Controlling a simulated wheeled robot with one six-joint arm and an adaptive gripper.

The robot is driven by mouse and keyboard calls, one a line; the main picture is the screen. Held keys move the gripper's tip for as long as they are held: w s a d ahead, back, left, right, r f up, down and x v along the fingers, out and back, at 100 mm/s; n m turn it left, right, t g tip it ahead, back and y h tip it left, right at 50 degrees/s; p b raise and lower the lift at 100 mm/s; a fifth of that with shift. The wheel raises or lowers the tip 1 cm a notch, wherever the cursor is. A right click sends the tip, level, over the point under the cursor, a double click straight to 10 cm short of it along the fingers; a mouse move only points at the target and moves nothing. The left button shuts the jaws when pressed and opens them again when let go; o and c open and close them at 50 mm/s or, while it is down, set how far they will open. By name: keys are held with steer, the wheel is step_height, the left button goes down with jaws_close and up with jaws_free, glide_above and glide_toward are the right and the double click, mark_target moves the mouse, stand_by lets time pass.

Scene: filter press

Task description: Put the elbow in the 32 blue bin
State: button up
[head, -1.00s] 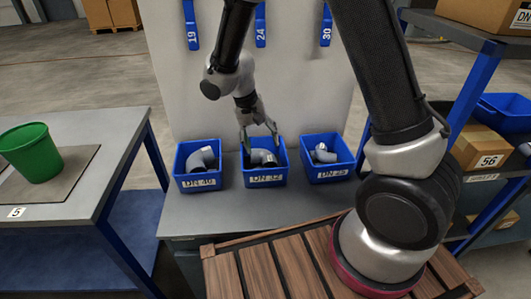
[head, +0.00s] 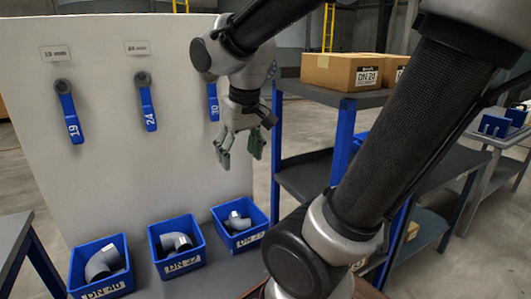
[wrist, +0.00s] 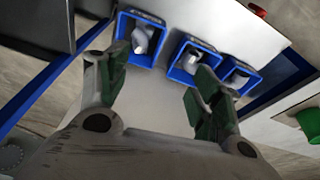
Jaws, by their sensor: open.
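The middle blue bin, labelled DN 32 (head: 183,268), stands on the grey bench between two other blue bins. A grey elbow with a dark end (head: 177,241) lies inside it. In the wrist view the middle bin (wrist: 178,70) also holds a grey piece. The left bin, DN 40 (head: 101,290), holds a larger grey elbow (head: 101,262). The right bin, DN 25 (head: 240,241), holds smaller grey fittings (head: 237,222). My gripper (head: 241,156) is open and empty, raised above the bins, apart from them. In the wrist view its fingers (wrist: 162,85) are spread with nothing between them.
A white panel with blue-handled tools (head: 146,108) stands behind the bins. A shelf rack at the right carries cardboard boxes (head: 343,72). A green bucket (wrist: 311,124) shows at the right of the wrist view.

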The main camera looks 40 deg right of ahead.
steer(key=s+d+r+t, duration=0.1)
steer(key=s+d, duration=0.1)
steer(key=s, duration=0.5)
steer(key=shift+r+n, duration=0.4)
